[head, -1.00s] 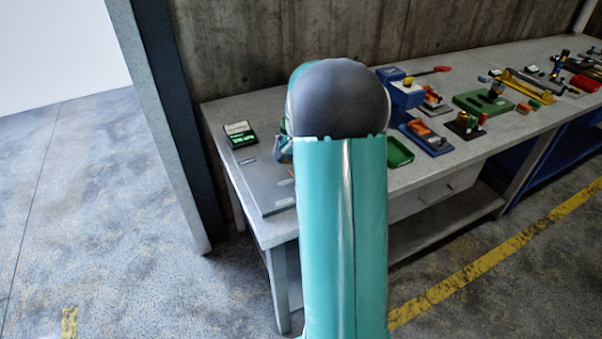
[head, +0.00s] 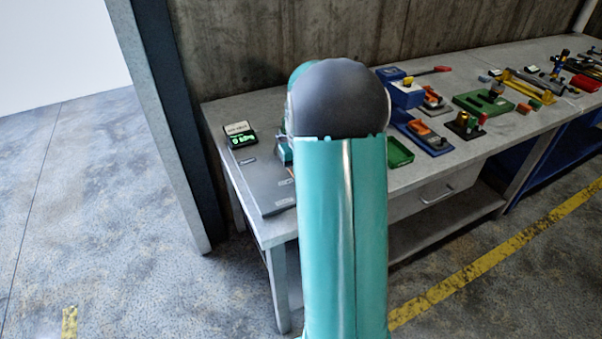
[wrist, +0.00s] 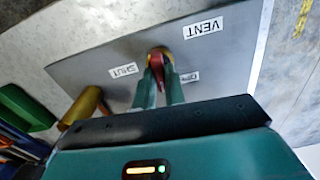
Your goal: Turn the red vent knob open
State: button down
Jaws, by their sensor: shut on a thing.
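The red vent knob (wrist: 157,63) shows in the wrist view, on a yellow base on the grey panel (wrist: 105,62). Labels reading VENT (wrist: 203,28), SHUT (wrist: 123,70) and a partly covered third one (wrist: 190,77) surround it. My gripper (wrist: 158,80) is shut on the red knob, with a green finger on either side of it. In the head view the panel (head: 258,180) lies at the left end of the bench, and my arm hides the knob. A small dark display (head: 240,134) with green characters stands at the panel's back left.
A brass-coloured cylinder (wrist: 82,106) sits beside the fingers in the wrist view. A green tray (head: 399,152) and several fixtures, including a blue one (head: 425,138), stand on the bench to the right of my arm. Bare floor lies left of the bench.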

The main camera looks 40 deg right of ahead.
jog(key=shift+n, duration=0.5)
jog(key=c, duration=1.5)
grip_release()
jog(key=shift+o, duration=0.2)
notch_tip(320, 180, up, 14)
